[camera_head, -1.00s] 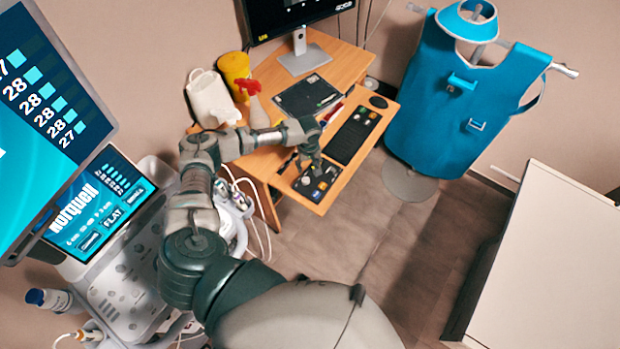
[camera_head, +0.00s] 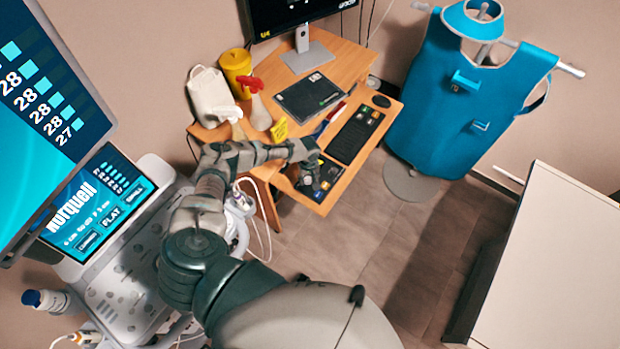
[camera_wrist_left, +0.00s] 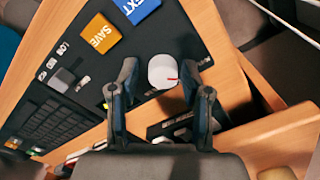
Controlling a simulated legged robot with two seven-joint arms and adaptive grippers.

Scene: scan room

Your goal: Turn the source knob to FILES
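The knob (camera_wrist_left: 164,70) is a white round cap with a red pointer mark on a black control panel (camera_wrist_left: 215,28). In the left wrist view the red mark points right. My left gripper (camera_wrist_left: 158,76) is open, with one finger on each side of the knob. A gap shows at the left finger; whether the right finger touches the knob I cannot tell. No FILES label can be read. My right gripper is not in view.
An orange SAVE button (camera_wrist_left: 100,33) and a blue button (camera_wrist_left: 137,8) sit beside the knob. A keyboard (camera_head: 355,134), tablet (camera_head: 308,95), spray bottle (camera_head: 258,108) and monitor (camera_head: 300,15) are on the wooden desk. An ultrasound console (camera_head: 130,285) stands left of my arm.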

